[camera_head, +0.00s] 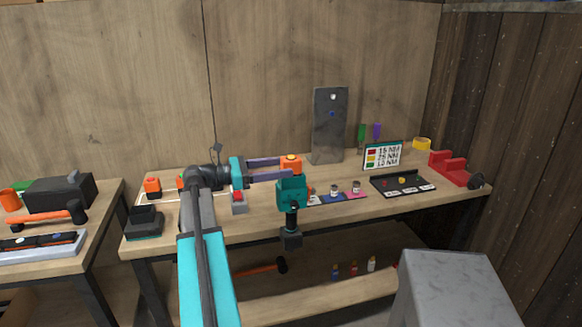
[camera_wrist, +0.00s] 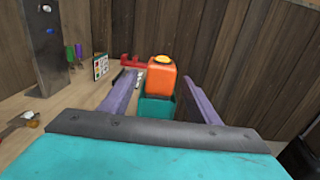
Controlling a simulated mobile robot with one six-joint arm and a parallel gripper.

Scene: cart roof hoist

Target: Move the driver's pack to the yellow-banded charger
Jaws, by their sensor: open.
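My gripper (camera_head: 285,168) is open, reaching right over the bench. Its purple fingers lie on either side of an orange block with a yellow-orange top (camera_wrist: 161,78), with visible gaps in the wrist view. The block (camera_head: 291,163), apparently the driver's pack, sits above a teal body (camera_head: 292,192), apparently the driver, at the bench's front. The teal body also shows below the block in the wrist view (camera_wrist: 156,108). A black shaft and foot hang below it. A dark, teal-trimmed dock (camera_head: 145,222), possibly a charger, stands at the bench's left front corner. I cannot make out a yellow band.
Another orange block (camera_head: 152,187) stands behind that dock. A red-topped grey box (camera_head: 239,203) is below my wrist. A metal plate (camera_head: 329,125), torque sign (camera_head: 382,156), black tray (camera_head: 402,185) and red bracket (camera_head: 453,168) stand farther right. A gap separates the left bench (camera_head: 100,205).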

